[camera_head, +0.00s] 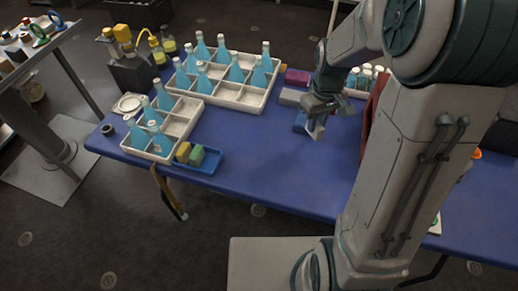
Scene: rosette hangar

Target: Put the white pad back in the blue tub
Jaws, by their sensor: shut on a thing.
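My gripper (316,112) is over the right half of the blue table, pointing down. It is shut on a small pale block (316,130), which looks like the white pad; the fingers hide part of it. A small darker blue piece (299,122) shows just left of the pad, and I cannot tell whether it touches it. The blue tub (211,169) is shallow and sits at the table's front edge, left of my gripper. A yellow pad (183,152) and a green pad (197,155) stand in its left and middle part. Its right end looks empty.
White divided crates with blue bottles stand behind the tub (229,96) and to its left (178,133). A magenta block (297,77) and a grey block (291,97) lie behind my gripper. Small bottles (366,77) stand behind right. The table between gripper and tub is clear.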

